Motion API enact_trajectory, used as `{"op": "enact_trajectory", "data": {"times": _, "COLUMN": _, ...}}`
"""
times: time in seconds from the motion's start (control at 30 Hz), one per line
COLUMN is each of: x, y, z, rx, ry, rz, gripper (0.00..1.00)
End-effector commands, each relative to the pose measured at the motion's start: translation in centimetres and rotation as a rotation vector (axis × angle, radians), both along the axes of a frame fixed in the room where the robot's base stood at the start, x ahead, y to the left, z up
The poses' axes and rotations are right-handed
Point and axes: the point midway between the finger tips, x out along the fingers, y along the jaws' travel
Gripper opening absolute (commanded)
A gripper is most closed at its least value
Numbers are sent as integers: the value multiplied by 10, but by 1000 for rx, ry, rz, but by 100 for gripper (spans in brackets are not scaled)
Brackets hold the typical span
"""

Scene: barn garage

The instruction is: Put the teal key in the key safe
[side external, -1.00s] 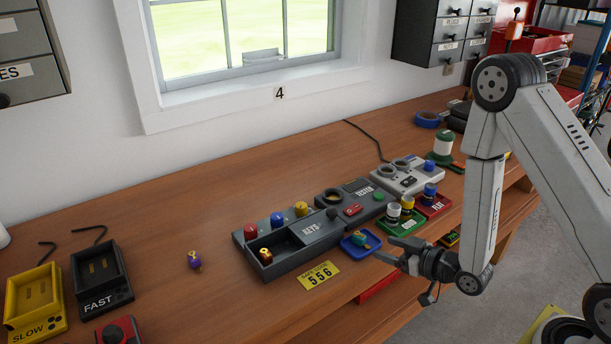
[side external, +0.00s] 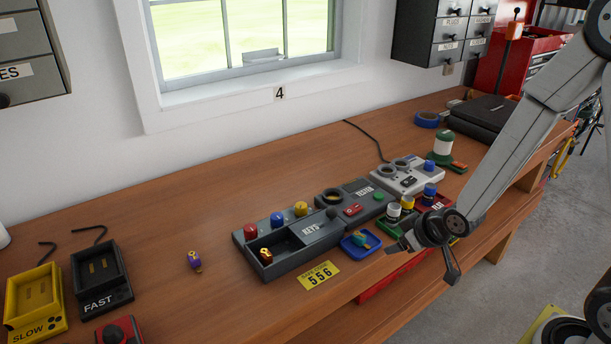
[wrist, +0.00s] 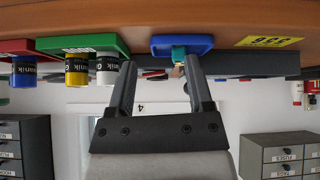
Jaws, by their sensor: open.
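The teal key (side external: 362,240) lies in a small blue tray (side external: 348,250) on the bench; it also shows in the wrist view (wrist: 179,53), with a brassy end. My gripper (side external: 394,247) is open and empty, just right of the blue tray. In the wrist view the picture is upside down, and the key shows between my fingertips (wrist: 160,66), nearer the right one, beyond them. The grey key safe (side external: 293,264) stands left of the tray, with an open compartment and red, blue and yellow knobs behind it. A red and brass piece sits at its left end.
A yellow card (side external: 318,275) reading 556 lies before the safe. A green tray with small bottles (side external: 393,215) and a red tray (side external: 433,204) stand right of the blue tray. A purple piece (side external: 195,260) lies on clear bench at left.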

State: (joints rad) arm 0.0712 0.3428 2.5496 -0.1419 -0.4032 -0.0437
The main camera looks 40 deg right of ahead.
Motion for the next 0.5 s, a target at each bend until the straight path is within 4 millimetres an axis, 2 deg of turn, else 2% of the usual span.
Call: {"op": "enact_trajectory", "data": {"times": 0.5, "x": -57, "y": 12, "z": 44, "rx": 28, "ry": 352, "rz": -99, "gripper": 66}}
